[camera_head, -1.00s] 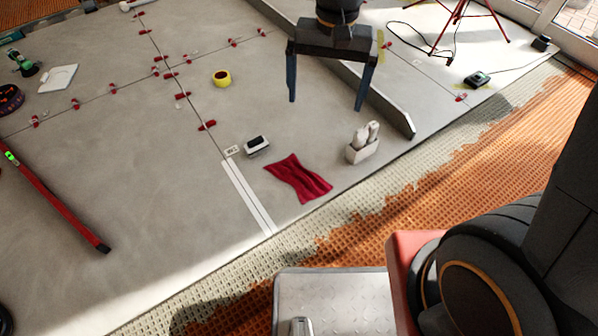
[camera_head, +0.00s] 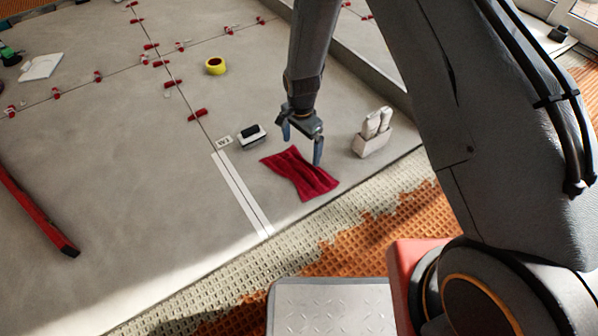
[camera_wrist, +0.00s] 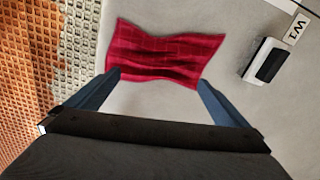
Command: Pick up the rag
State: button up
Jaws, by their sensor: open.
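The rag (camera_head: 298,174) is a dark red, creased cloth lying flat on the grey tiles near their front edge. In the wrist view the rag (camera_wrist: 163,56) lies spread just beyond the fingertips, its lower corners near them. My gripper (camera_head: 302,148) is open and points down at the rag, with one finger in front of its right part. In the wrist view my gripper (camera_wrist: 158,80) shows its two blue fingers wide apart with nothing between them. I cannot tell whether the fingertips touch the rag.
A black-and-white block (camera_head: 251,135) lies left of the rag, by a small label (camera_head: 224,142). A light holder with white rolls (camera_head: 372,134) stands to the right. White strips (camera_head: 243,194) run left of the rag. A yellow tape roll (camera_head: 215,66) lies farther back.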

aim_at(299, 164)
jog(key=shift+s+a+f+b, duration=0.15)
jog(key=shift+f+b, duration=0.95)
jog(key=shift+f, duration=0.65)
jog(key=shift+s+a+f+b, duration=0.15)
jog(key=shift+f+b, duration=0.95)
jog(key=shift+f, duration=0.65)
jog(key=c, duration=1.1)
jog(key=shift+r, duration=0.15)
